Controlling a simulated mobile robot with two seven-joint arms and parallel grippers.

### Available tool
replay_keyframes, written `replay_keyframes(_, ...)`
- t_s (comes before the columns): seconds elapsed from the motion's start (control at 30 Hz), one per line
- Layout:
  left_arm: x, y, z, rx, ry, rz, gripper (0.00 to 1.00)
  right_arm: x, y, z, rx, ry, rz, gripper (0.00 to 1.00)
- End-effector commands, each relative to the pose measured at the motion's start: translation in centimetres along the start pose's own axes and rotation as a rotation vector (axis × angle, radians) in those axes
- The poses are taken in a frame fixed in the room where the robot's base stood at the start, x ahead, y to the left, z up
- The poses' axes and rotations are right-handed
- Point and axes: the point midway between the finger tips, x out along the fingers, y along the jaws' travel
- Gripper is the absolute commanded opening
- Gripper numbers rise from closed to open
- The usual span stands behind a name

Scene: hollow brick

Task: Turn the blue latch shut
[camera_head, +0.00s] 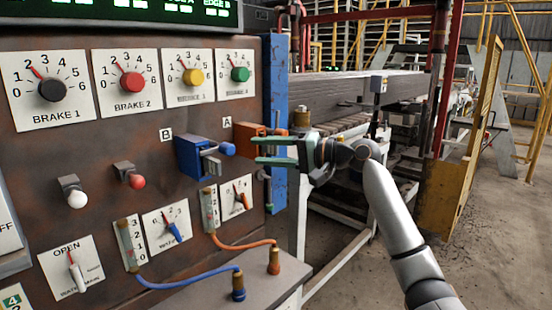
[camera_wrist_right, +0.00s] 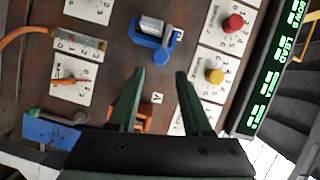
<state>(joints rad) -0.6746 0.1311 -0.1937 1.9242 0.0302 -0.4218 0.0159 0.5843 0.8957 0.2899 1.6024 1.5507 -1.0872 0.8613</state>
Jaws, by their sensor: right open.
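The blue latch (camera_head: 192,158) is mounted on the rusty panel beside the label B, with a silver bolt and a round blue knob (camera_head: 228,149) to its right. In the right wrist view the blue latch (camera_wrist_right: 146,38) lies just beyond my fingertips, and its knob (camera_wrist_right: 160,57) is in line with the gap between them. My right gripper (camera_head: 256,151) is open and empty, its two green fingers apart and pointing left toward the latch. Whether a finger touches the knob cannot be told. My left gripper is not in view.
An orange latch (camera_head: 247,136) beside label A sits close behind my right fingers; it shows partly between them in the wrist view (camera_wrist_right: 146,112). Dials line the panel above. A white-knobbed lever (camera_head: 77,198) and a red-knobbed lever (camera_head: 137,181) stick out at left. Hoses hang below.

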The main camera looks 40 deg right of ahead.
Motion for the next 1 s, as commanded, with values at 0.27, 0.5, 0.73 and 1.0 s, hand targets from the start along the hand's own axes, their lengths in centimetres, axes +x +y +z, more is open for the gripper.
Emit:
replay_keyframes(0.27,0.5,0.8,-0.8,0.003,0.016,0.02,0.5,-2.8,0.1,0.1,0.0,-0.001,0.002,0.49)
replay_keyframes(0.5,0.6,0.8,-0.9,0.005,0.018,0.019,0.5,-3.0,0.0,0.0,0.0,-0.001,0.001,0.49)
replay_keyframes(0.73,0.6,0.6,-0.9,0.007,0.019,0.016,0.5,-3.0,0.0,0.0,0.0,-0.001,0.0,0.49)
replay_keyframes(1.0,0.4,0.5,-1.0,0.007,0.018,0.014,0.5,-1.6,2.5,0.4,-0.015,0.008,0.045,0.49)
